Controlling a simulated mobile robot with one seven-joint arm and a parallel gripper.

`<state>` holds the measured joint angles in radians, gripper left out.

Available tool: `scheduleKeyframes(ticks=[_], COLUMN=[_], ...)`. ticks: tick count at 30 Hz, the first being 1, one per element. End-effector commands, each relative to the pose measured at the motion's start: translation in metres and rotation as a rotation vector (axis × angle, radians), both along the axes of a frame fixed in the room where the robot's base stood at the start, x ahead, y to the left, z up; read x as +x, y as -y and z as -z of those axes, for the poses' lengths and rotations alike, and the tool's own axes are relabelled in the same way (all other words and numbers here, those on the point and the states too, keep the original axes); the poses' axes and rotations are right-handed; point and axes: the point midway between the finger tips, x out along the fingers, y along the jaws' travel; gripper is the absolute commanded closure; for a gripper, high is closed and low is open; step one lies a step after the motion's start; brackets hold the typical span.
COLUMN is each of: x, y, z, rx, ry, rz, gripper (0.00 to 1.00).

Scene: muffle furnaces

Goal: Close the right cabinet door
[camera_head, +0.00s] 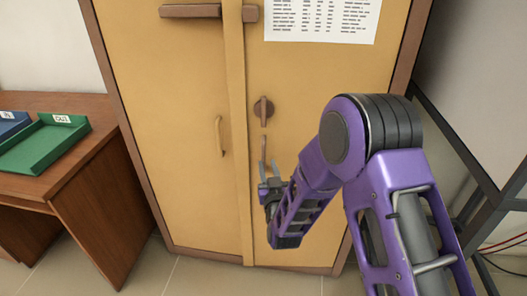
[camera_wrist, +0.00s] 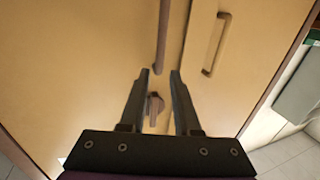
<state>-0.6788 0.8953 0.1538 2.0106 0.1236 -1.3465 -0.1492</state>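The tan cabinet's right door (camera_head: 305,75) fills the middle of the head view. It looks shut or nearly so; I cannot tell whether a small gap remains. Its vertical brown handle (camera_head: 263,150) hangs below a round lock with a knob (camera_head: 263,110). My gripper (camera_head: 271,168) is in front of this door at the handle's lower end. In the wrist view, which is turned over, my gripper (camera_wrist: 160,72) has its fingers apart with nothing held. The handle (camera_wrist: 163,35) shows beyond the fingertips and the lock knob (camera_wrist: 154,104) between the fingers. Contact is unclear.
The left door (camera_head: 165,80) looks shut, with its own handle (camera_head: 219,136). A wooden desk (camera_head: 75,165) with a green tray (camera_head: 45,143) and a blue tray (camera_head: 10,123) stands left. A dark metal frame (camera_head: 470,150) stands right. A paper sheet (camera_head: 322,20) is on the right door.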

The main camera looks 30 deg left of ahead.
Motion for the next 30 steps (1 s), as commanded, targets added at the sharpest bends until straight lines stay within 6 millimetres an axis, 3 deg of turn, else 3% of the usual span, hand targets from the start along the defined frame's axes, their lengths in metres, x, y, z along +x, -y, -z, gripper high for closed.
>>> scheduleKeyframes(ticks=[6,12,26,30], x=[0.036,0.057,0.067,0.067], y=[-0.027,-0.043,-0.051,-0.05], z=[0.001,0.001,0.0,0.0], rx=[0.001,0.001,-0.001,0.0], ry=[0.001,0.001,-0.001,-0.001], rz=[0.002,0.002,0.002,0.002], gripper=[0.69,0.69,0.69,0.91])
